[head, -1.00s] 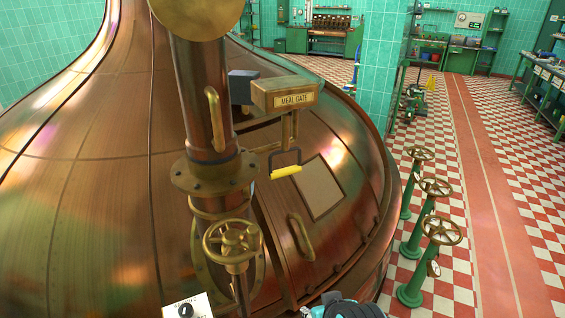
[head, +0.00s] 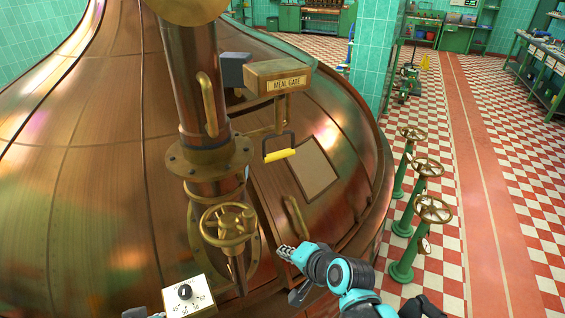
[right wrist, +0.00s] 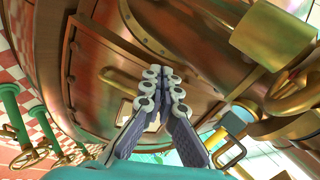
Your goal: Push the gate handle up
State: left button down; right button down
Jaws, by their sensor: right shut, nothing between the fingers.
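The gate handle (head: 280,154) is a yellow grip on a dark U-shaped bracket. It hangs below the brass box marked MEAL GATE (head: 287,84), over the copper kettle (head: 90,200). A yellow piece that looks like the grip shows right of the fingers in the right wrist view (right wrist: 235,121). My right gripper (head: 284,252) is shut and empty, below the handle and near the brass pull on the kettle hatch, apart from the yellow grip. Its closed fingers also show in the right wrist view (right wrist: 164,88). A small grey piece at the bottom edge may be my left gripper (head: 148,313).
A copper column (head: 195,80) and a brass handwheel (head: 228,224) stand left of the handle. A dial box (head: 188,296) is at the bottom. Several green valve stands (head: 402,268) stand on the checkered floor at right. The air just around the handle looks clear.

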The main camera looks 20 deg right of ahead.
jog(key=w+d+r+m+t+p, duration=0.1)
jog(key=w+d+r+m+t, duration=0.2)
jog(key=m, duration=0.8)
jog(key=w+d+r+m+t+p, duration=0.1)
jog(key=w+d+r+m+t, duration=0.2)
jog(key=w+m, duration=0.5)
jog(key=d+m+t, duration=0.1)
jog(key=m, duration=0.3)
jog(key=shift+d+r+p, duration=0.3)
jog(key=shift+r+p, duration=0.05)
jog(key=shift+p, duration=0.05)
jog(key=shift+w, duration=0.1)
jog(key=w+a+r, duration=0.2)
jog(key=w+r, duration=0.1)
jog(key=w, duration=0.8)
jog(key=shift+a+b, duration=0.2)
jog(key=shift+b, duration=0.15)
jog(key=shift+r, duration=0.1)
